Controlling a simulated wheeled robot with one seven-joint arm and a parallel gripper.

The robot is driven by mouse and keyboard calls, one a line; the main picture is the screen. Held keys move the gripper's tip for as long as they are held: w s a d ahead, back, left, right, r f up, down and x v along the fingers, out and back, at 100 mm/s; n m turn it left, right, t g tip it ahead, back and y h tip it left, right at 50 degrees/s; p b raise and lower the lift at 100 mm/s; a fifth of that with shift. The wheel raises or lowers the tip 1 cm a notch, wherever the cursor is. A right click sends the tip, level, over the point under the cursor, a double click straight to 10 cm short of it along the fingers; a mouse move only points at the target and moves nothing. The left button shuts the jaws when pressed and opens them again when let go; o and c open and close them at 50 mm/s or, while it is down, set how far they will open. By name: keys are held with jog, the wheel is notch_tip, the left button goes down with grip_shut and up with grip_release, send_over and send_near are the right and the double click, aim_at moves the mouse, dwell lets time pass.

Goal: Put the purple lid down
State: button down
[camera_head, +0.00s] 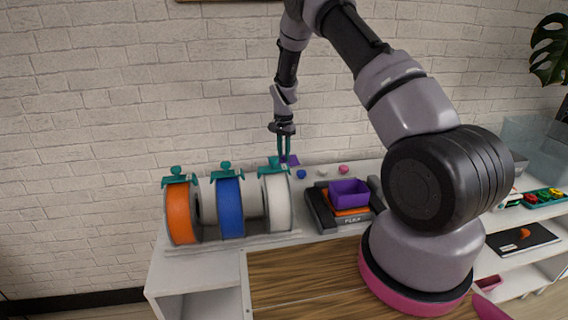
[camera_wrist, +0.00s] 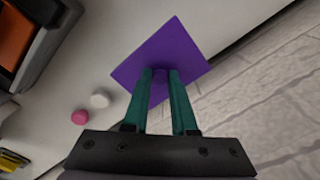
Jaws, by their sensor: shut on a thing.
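My gripper (camera_head: 285,150) is above the back of the white bench, close to the brick wall. It is shut on the purple lid (camera_head: 291,160), a thin square plate. In the wrist view the purple lid (camera_wrist: 165,52) spreads out beyond the teal fingertips (camera_wrist: 160,76). The lid's far corner reaches over the bench's back edge in that view. I cannot tell whether the lid touches the bench top. A purple open box (camera_head: 349,193) sits on the orange bed of a small black printer.
Orange (camera_head: 181,214), blue (camera_head: 230,208) and white (camera_head: 277,204) spools stand in a rack at left. Small blue (camera_head: 301,174), white (camera_head: 322,171) and pink (camera_head: 344,169) pieces lie near the lid. The wall (camera_head: 120,110) is close behind.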

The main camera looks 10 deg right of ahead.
aim_at(284, 162)
jog(key=shift+f, duration=1.85)
jog(key=shift+f, duration=0.15)
jog(key=shift+f, duration=0.4)
jog(key=c, duration=0.7)
grip_release()
